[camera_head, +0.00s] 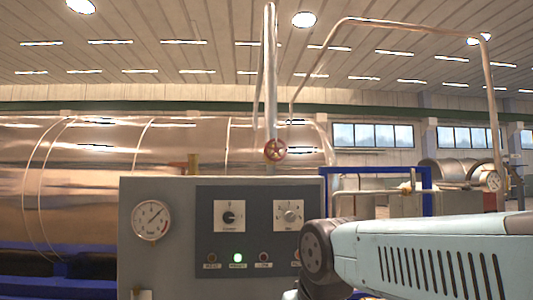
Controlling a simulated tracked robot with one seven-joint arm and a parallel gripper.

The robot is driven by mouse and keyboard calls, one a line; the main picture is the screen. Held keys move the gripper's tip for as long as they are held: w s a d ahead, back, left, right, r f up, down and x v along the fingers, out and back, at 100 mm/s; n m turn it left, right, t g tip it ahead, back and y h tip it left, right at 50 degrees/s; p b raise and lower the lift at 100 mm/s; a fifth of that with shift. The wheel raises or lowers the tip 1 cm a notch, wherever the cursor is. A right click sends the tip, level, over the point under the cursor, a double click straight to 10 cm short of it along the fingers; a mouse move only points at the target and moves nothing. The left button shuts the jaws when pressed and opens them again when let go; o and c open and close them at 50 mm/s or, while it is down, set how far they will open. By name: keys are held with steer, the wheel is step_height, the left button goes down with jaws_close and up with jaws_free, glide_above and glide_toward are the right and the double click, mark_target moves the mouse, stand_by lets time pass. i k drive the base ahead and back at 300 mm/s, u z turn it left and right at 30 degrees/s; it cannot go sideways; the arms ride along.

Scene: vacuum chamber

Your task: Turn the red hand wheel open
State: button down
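The red hand wheel (275,149) is small and round with spokes. It sits on a vertical metal pipe just above the top edge of the grey control panel, near the middle of the head view. It is fully visible and nothing touches it. My arm, pale blue with dark vents and a dark joint, reaches in from the right edge and ends low, below and to the right of the wheel. My gripper is not in view. Whether the valve is open or closed cannot be told from the wheel.
The grey control panel (158,262) carries a pressure gauge (152,220), two knobs and several indicator lamps, one lit green (238,257). A large shiny cylindrical chamber (90,190) lies behind it. A bent pipe (490,90) and blue frame (375,170) stand to the right.

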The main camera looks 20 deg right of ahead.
mark_target(275, 150)
steer(key=u, duration=1.1)
steer(key=k, duration=1.15)
steer(key=z, duration=1.1)
steer(key=i, duration=0.95)
steer(key=u, duration=0.05)
